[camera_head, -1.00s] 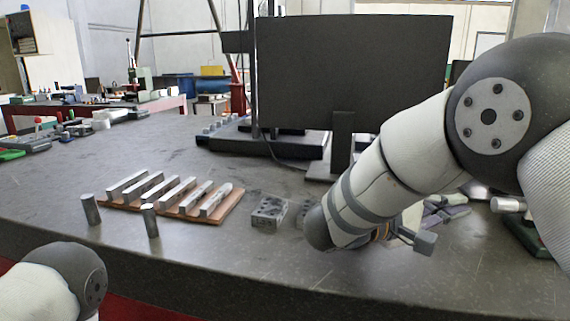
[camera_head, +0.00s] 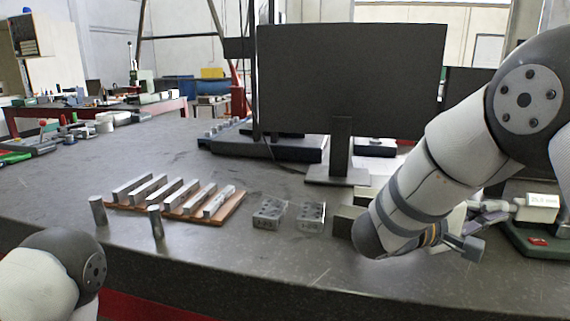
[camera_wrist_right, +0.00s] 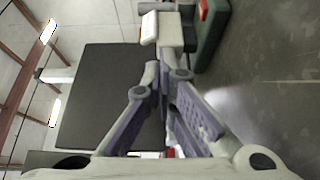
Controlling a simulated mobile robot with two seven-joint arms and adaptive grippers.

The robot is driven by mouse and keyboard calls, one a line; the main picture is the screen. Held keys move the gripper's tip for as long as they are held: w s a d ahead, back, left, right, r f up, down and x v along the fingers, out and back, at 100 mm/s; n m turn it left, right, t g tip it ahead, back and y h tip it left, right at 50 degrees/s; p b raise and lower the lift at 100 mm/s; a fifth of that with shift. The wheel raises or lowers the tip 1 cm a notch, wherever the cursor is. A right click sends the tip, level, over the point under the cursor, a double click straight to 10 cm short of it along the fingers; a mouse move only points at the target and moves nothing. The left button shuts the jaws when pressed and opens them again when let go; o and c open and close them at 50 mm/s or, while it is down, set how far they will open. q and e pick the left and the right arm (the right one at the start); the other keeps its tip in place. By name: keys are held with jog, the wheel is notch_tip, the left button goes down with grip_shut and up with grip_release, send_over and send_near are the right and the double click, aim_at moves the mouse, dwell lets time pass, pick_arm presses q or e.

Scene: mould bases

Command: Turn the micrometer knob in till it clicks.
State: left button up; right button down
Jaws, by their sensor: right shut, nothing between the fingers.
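The micrometer (camera_head: 535,208) is at the right of the bench in the head view, on a dark green stand (camera_head: 530,238), with a pale label on it. Its pale grey body also shows at the top of the right wrist view (camera_wrist_right: 172,32). My right gripper (camera_head: 488,214), with purple-grey fingers, is at the micrometer's left end, partly behind my forearm. In the right wrist view the fingers (camera_wrist_right: 166,76) meet near the tips, shut and empty, just short of the micrometer. I cannot tell whether they touch it. My left gripper is out of view.
A black monitor (camera_head: 348,80) stands behind my right arm. Two drilled metal blocks (camera_head: 268,213) and a brown board (camera_head: 232,207) with several metal bars lie mid-bench. Two upright metal pins (camera_head: 156,222) stand at its front.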

jog(key=shift+w, duration=0.2)
jog(key=shift+s+f, duration=0.1)
jog(key=shift+f, duration=1.1)
dwell(0.4)
